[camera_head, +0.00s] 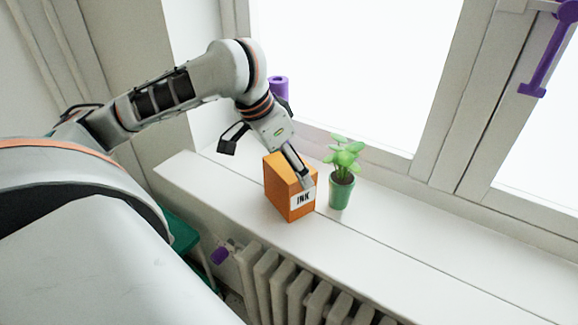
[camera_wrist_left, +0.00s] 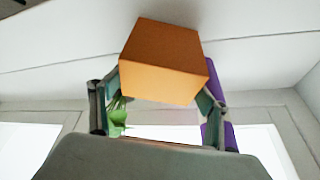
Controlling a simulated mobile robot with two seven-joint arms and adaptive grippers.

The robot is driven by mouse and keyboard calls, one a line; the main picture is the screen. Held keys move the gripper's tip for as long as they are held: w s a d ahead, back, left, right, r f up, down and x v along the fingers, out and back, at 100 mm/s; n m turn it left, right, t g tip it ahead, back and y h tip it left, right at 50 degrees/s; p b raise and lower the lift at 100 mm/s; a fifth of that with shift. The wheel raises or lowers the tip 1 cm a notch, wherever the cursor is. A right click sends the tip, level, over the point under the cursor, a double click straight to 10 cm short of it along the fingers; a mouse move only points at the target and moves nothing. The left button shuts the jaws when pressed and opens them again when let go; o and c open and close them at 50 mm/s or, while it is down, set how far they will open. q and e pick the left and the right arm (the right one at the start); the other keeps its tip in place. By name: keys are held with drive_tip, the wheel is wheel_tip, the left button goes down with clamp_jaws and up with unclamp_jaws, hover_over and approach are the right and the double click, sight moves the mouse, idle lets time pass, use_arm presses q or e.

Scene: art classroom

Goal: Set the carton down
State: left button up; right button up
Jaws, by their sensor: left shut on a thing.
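The carton (camera_head: 279,190) is an orange box with a white label reading INK. It appears upright at the windowsill (camera_head: 400,250), near its front edge; I cannot tell whether its base touches the sill. My left gripper (camera_head: 293,168) comes down from above and is shut on the carton, one finger showing against its top and label side. In the left wrist view the carton (camera_wrist_left: 163,60) sits between the two fingers. My right gripper is not in view.
A green potted plant (camera_head: 341,188) stands close to the right of the carton. A purple cylinder (camera_head: 279,86) is behind my gripper, by the window. A radiator (camera_head: 290,289) is below the sill. The sill to the right of the plant is clear.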

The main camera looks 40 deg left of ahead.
use_arm(q)
drive_tip(key=o, duration=2.1)
drive_tip(key=shift+f, duration=0.1)
